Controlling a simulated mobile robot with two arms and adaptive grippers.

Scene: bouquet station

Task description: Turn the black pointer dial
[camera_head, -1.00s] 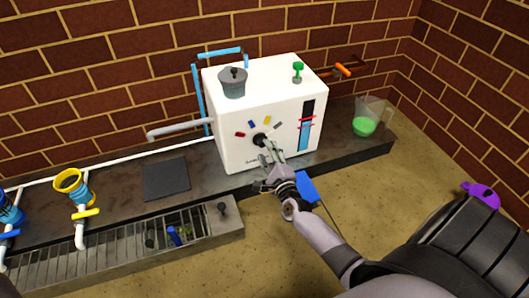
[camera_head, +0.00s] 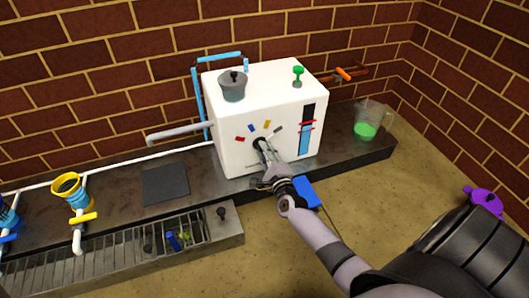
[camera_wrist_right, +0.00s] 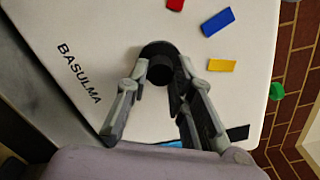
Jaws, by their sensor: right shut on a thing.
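The black pointer dial (camera_head: 258,143) is on the front face of the white box (camera_head: 232,150), with red, blue, yellow and grey marks in an arc above it. My right gripper (camera_head: 265,151) reaches it from the front and below. In the right wrist view, the dial (camera_wrist_right: 159,66) sits between the fingers of my right gripper (camera_wrist_right: 160,80), which are shut on it. The fingers cover part of the dial, so I cannot tell which mark it points at. My left gripper is out of view.
A grey lidded pot (camera_head: 232,88) and a green-topped knob (camera_head: 298,73) are on top of the box. A jug with green liquid (camera_head: 367,125) stands right. Blue pipes (camera_head: 198,100) rise behind. A dark square plate (camera_head: 166,184) lies left on the counter.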

